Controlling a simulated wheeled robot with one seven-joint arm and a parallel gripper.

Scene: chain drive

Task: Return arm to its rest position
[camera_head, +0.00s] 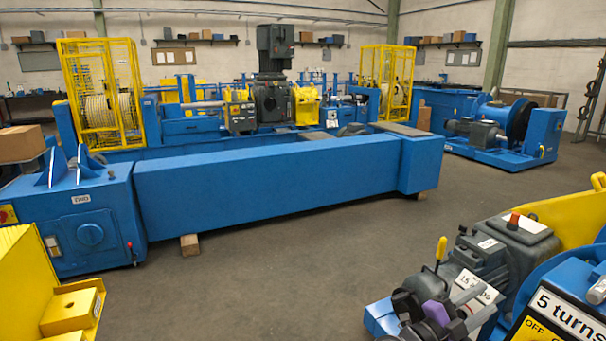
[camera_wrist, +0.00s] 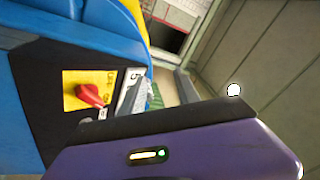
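My gripper shows in the wrist view (camera_wrist: 160,88) as two grey fingers beyond its purple and black housing. The fingers stand apart and nothing shows held between them. A red rotary switch (camera_wrist: 90,95) on a yellow plate lies left of the fingers, on a dark panel of a blue machine. I see a gap between the fingers and the switch in the picture, but cannot tell the depth. In the head view, a purple and black part of my arm (camera_head: 437,312) is low at the right, left of the "5 turns" panel (camera_head: 565,318). The fingertips are not clear there.
A grey motor unit (camera_head: 510,240) and a yellow guard (camera_head: 570,215) stand close to my arm. A long blue beam (camera_head: 270,190) crosses the middle left. A yellow block (camera_head: 70,312) is at the lower left. The floor (camera_head: 290,285) between them is bare.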

